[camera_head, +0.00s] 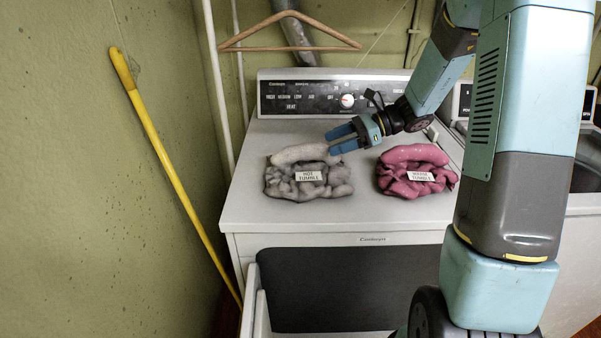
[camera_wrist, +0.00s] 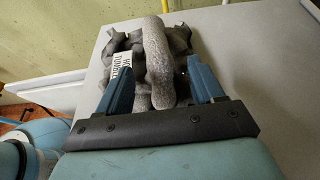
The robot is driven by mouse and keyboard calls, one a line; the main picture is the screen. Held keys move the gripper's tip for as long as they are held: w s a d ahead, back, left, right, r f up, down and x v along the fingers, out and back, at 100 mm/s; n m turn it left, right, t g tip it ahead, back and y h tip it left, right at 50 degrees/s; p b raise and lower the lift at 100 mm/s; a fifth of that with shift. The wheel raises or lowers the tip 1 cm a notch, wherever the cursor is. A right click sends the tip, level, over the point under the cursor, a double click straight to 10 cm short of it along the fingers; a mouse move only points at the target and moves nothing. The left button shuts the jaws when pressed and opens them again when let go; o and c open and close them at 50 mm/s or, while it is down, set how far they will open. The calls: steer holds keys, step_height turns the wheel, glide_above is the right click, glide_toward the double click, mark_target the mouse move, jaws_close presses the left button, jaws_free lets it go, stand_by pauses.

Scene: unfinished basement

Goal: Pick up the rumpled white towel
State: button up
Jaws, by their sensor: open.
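A rumpled pale towel lies on the left part of the dryer top. Its whitish rolled part (camera_head: 299,154) is at the back, and a greyer crumpled part (camera_head: 330,185) with a "HOT TUMBLE" label is in front. I cannot tell whether these are one cloth or two. My gripper (camera_head: 331,142) is open at the right end of the roll. In the wrist view, the roll (camera_wrist: 158,50) runs between the two blue fingers (camera_wrist: 159,70), with one finger on each side. Whether the fingers touch it is unclear.
A pink rumpled towel (camera_head: 414,157) with a label lies to the right on the dryer top (camera_head: 300,214). A control panel (camera_head: 310,96) stands behind, and a wooden hanger (camera_head: 290,47) hangs above. A yellow pole (camera_head: 170,165) leans at left. The dryer's front opening is below.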

mark_target(311, 151)
steer(key=shift+r+x, duration=0.2)
steer(key=shift+x, duration=3.55)
steer(key=shift+s, duration=0.25)
jaws_close()
